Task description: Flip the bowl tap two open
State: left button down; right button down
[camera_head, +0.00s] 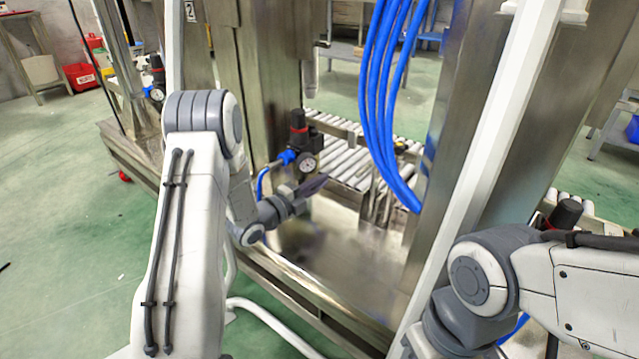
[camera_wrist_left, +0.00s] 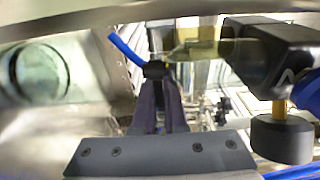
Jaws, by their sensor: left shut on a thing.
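An air regulator (camera_head: 300,150) with a dark knob, a red band and a round gauge is mounted on the steel frame near the middle of the head view. In the left wrist view its clear, yellowish bowl (camera_wrist_left: 205,50) lies sideways, with a small dark tap (camera_wrist_left: 155,69) at its end. My left gripper (camera_head: 322,183) is just below the regulator. In the wrist view its two fingers (camera_wrist_left: 157,88) close on the tap, whose middle they partly hide. The tap's turn position cannot be told. My right gripper is outside the view.
Blue hoses (camera_head: 385,110) hang right of the regulator, before a steel post. A roller conveyor (camera_head: 345,150) lies behind. A similar regulator (camera_head: 155,85) is on the far left. A steel ledge (camera_head: 335,250) runs below my left gripper. Green floor is open at left.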

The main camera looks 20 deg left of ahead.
pick_arm(q)
jog(key=shift+w+a+n+t+y, duration=0.1)
jog(key=shift+w+n+t+y, duration=0.1)
jog(key=shift+n+y, duration=0.25)
jog(key=shift+w+a+n+t+y, duration=0.1)
jog(key=shift+n+t+y, duration=0.15)
jog(key=shift+y, duration=0.3)
jog(key=c, duration=1)
grip_release()
jog(key=shift+d, duration=0.1)
jog(key=shift+o, duration=0.2)
jog(key=shift+s, duration=0.1)
jog(key=p+v, duration=0.3)
jog(key=v, duration=0.7)
jog(key=shift+s, duration=0.15)
